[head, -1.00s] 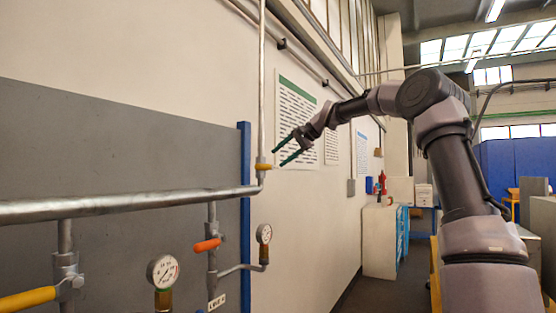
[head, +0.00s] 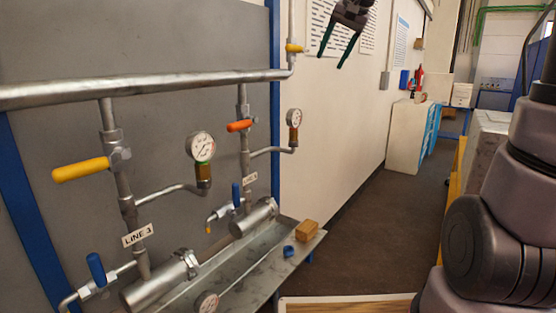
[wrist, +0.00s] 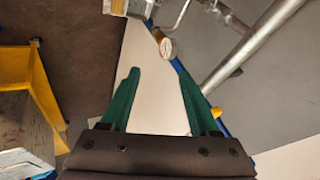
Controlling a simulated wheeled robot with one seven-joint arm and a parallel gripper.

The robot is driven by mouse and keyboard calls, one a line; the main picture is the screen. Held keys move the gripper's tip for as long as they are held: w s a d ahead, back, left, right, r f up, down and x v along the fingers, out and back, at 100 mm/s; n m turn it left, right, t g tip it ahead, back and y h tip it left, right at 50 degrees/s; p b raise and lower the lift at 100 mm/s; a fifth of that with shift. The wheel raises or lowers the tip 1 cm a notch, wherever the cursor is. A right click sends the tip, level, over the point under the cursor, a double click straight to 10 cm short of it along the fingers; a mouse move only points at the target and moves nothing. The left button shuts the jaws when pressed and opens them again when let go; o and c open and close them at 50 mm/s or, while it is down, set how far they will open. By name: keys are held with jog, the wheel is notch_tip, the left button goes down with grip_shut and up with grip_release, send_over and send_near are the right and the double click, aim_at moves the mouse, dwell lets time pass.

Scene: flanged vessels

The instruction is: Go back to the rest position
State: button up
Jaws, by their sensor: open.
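My gripper (head: 335,48) shows at the top of the head view, with its two green fingers pointing down. It is in front of the pale wall, right of the grey panel, and part of it is cut off by the frame edge. In the wrist view my gripper (wrist: 158,100) is open, with nothing between its fingers. Beyond the fingertips the wrist view shows pale wall, a pressure gauge (wrist: 167,47) and a steel pipe (wrist: 255,45). The fingers appear to touch nothing.
A long steel pipe (head: 160,88) carries yellow (head: 85,169) and orange (head: 240,126) valve handles. Below are two flanged vessels (head: 255,217) (head: 160,284) on a metal shelf holding a wooden block (head: 307,231) and a blue cap (head: 288,251). A white cabinet (head: 407,135) stands behind; the floor between is open.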

jog(key=s+d+f, duration=0.3)
jog(key=s, duration=0.4)
jog(key=s+d+f, duration=0.3)
jog(key=s+d, duration=0.1)
jog(key=s, duration=0.4)
jog(key=s+d+f+h, duration=0.1)
jog(key=s+d+f, duration=0.2)
jog(key=s, duration=0.4)
jog(key=shift+s+d+f+t, duration=0.15)
jog(key=shift+d+f+t, duration=0.1)
jog(key=shift+f+t, duration=0.15)
